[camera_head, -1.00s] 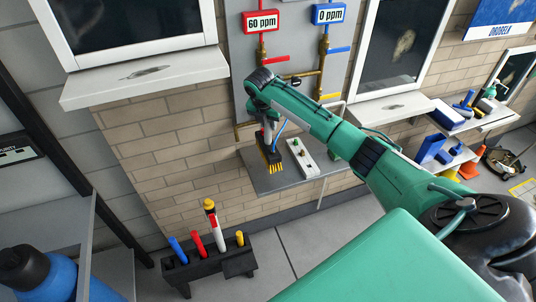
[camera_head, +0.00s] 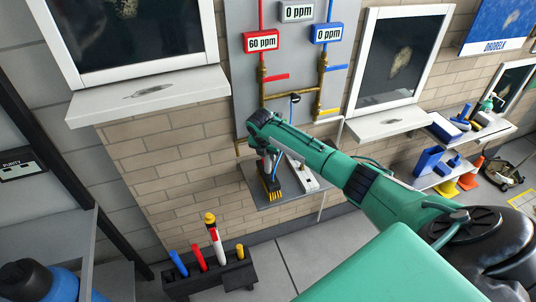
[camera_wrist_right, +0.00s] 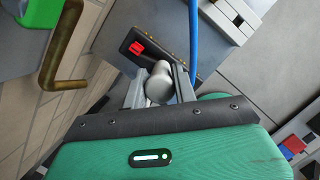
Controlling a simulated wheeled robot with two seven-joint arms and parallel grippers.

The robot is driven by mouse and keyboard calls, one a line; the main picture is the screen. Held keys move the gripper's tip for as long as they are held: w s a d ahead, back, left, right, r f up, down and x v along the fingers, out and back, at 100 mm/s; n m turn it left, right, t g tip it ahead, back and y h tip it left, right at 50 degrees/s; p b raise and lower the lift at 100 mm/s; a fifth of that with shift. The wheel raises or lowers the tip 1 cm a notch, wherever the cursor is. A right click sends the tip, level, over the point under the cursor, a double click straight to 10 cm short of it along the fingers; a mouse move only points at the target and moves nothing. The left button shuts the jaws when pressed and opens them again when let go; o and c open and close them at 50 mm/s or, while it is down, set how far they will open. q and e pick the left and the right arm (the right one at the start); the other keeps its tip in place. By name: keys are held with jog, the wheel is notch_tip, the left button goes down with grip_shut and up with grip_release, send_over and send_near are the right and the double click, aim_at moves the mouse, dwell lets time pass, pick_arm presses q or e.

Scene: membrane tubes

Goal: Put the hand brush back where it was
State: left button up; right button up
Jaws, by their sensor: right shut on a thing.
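The hand brush (camera_head: 270,189) has a black head with yellow bristles pointing down. In the head view it is at the left part of a small grey wall shelf (camera_head: 268,204). I cannot tell whether the bristles touch the shelf. My right gripper (camera_head: 264,152) is above the brush, at the end of the green arm. In the right wrist view my right gripper (camera_wrist_right: 158,88) is shut on a grey rounded handle, and the black brush head (camera_wrist_right: 133,45) with a red patch lies beyond it. My left gripper is not in view.
A blue tube (camera_wrist_right: 193,35) passes close to my right fingers. A black rack (camera_head: 205,277) with coloured sticks stands below left.

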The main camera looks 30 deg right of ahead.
jog(key=o, duration=1)
jog(key=shift+o, duration=0.2)
jog(key=b+v, duration=0.2)
jog(key=v, duration=1)
jog(key=shift+b, duration=0.35)
jog(key=shift+r, duration=0.1)
